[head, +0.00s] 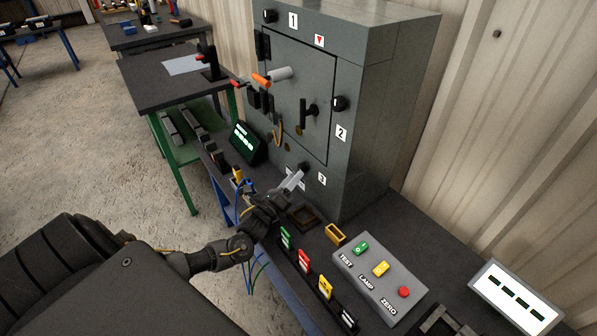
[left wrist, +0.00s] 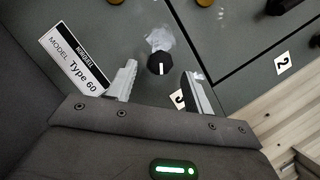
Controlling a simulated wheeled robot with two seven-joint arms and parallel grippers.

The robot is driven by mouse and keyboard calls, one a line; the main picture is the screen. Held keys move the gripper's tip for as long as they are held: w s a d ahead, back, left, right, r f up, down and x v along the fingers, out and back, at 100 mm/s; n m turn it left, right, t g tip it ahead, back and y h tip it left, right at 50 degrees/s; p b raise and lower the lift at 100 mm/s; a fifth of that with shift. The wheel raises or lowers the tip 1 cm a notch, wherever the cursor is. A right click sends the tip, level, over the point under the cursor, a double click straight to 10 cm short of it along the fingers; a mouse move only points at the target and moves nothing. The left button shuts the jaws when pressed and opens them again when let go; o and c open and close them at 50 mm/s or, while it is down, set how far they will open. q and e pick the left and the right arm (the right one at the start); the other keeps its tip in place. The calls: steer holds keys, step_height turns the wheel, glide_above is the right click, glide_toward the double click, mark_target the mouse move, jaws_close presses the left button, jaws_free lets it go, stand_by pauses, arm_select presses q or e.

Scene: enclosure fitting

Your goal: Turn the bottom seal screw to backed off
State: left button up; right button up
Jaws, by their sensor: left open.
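The grey enclosure (head: 390,90) stands on the bench with seal screws by labels 1, 2 and 3. The bottom seal screw is a black knob (left wrist: 160,64) with a white line, seen in the left wrist view; the line runs nearly up and down that picture. In the head view the knob is mostly hidden by my gripper, beside label 3 (head: 322,179). My left gripper (head: 294,180) is open at the lower front of the enclosure. In the left wrist view the knob lies between its two fingers, with gaps on both sides. My right gripper is not in view.
The enclosure door (head: 298,85) is shut, with a black handle (head: 308,114). An orange-tipped lever (head: 262,80) juts out at its left. A button box (head: 380,282) and a row of coloured tags stand on the bench's right. A small display (head: 248,143) stands left of the gripper.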

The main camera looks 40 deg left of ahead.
mark_target(302, 168)
arm_select(q)
steer(key=shift+x, duration=1.75)
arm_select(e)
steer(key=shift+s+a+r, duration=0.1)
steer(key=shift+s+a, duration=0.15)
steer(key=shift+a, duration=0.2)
arm_select(q)
steer(key=shift+c, duration=0.4)
